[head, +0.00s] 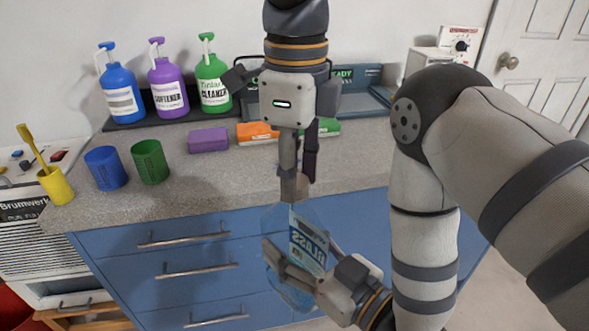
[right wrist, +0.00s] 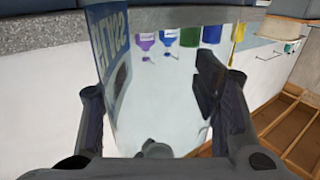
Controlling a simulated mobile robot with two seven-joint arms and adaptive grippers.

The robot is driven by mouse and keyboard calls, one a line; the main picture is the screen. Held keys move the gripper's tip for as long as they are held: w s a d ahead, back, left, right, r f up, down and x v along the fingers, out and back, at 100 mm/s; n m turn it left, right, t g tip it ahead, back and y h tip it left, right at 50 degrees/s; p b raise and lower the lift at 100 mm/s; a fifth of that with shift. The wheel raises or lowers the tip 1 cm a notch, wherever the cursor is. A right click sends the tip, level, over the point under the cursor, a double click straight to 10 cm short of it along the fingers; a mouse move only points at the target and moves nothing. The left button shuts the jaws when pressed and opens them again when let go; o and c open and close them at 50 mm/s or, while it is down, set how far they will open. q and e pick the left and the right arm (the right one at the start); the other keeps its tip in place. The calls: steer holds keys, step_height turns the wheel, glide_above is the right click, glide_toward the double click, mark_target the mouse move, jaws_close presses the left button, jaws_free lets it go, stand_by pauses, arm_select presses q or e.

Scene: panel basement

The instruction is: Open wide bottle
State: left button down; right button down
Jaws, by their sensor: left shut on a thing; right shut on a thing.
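The wide bottle (head: 306,244) is clear and bluish with a blue and white label. It is held upright or slightly tilted in front of the blue drawers. My right gripper (head: 294,272) is shut around its body from the lower right. In the right wrist view the see-through bottle (right wrist: 150,105) fills the space between the two fingers. My left gripper (head: 298,188) points down from above and is shut at the bottle's top, on a small pale cap (head: 302,187). The fingers hide most of the cap, so I cannot tell whether it is seated on the neck.
A grey speckled counter (head: 220,180) lies behind the bottle.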

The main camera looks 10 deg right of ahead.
arm_select(q)
steer(key=n, duration=0.4)
steer(key=shift+r, duration=0.1)
steer(key=n, duration=0.7)
steer(key=shift+n, duration=0.4)
steer(key=n, duration=0.4)
steer(key=shift+n, duration=0.3)
steer(key=c, duration=1.2)
jaws_free()
